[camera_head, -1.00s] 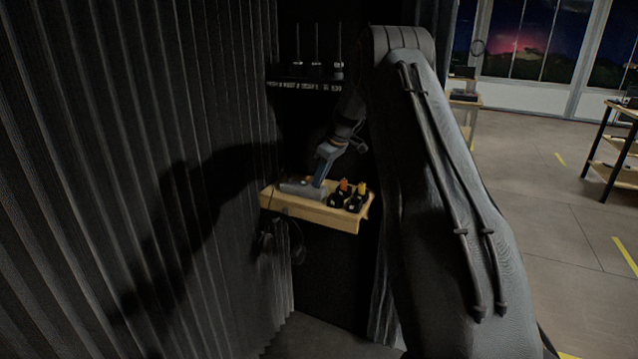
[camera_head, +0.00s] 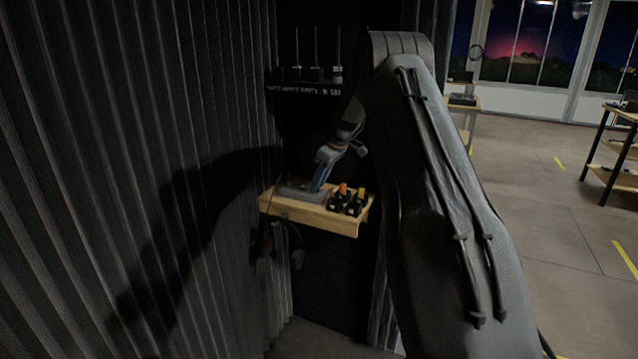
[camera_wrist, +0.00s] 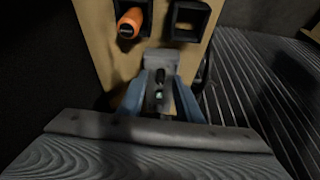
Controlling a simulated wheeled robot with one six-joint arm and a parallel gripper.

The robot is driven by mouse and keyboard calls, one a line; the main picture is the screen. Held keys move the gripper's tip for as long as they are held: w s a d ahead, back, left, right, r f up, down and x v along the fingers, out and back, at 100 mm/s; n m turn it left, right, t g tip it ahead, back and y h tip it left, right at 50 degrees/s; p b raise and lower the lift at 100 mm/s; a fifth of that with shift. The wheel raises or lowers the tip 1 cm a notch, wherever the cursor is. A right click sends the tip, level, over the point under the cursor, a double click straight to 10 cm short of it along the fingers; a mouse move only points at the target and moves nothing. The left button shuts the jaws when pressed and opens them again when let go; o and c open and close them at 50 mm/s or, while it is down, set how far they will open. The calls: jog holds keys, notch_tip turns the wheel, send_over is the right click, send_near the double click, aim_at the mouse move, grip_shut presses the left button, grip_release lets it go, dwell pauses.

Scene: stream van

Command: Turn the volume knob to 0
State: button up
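A grey box-like device (camera_head: 303,195) lies on the left part of a wooden shelf (camera_head: 330,221) in the head view. My gripper (camera_head: 316,188) points down at the device's right end. In the wrist view, the blue fingers of my gripper (camera_wrist: 158,104) stand apart on either side of a dark piece with a small pale-green mark. The grey device (camera_wrist: 160,58) shows just beyond them. I cannot make out the volume knob or its setting, and I cannot tell whether the fingers touch anything.
Black holders (camera_head: 349,208) with orange and yellow items stand on the shelf right of my gripper. In the wrist view, an orange item (camera_wrist: 130,22) sits in one holder beside an empty one (camera_wrist: 187,20). A ribbed dark wall (camera_head: 140,180) is close on the left.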

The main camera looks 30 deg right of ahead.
jog(key=shift+s+d+r+b, duration=0.25)
jog(key=shift+d+r+b, duration=0.05)
jog(key=shift+r+b, duration=0.2)
jog(key=s+d+b, duration=0.1)
jog(key=s+d, duration=0.1)
jog(key=s, duration=0.1)
jog(key=s+d, duration=0.2)
jog(key=s, duration=0.1)
jog(key=s+d+b, duration=0.1)
jog(key=s+d, duration=0.1)
jog(key=s, duration=0.1)
jog(key=shift+s+d+b, duration=0.3)
jog(key=shift+d, duration=0.05)
jog(key=shift+a, duration=0.1)
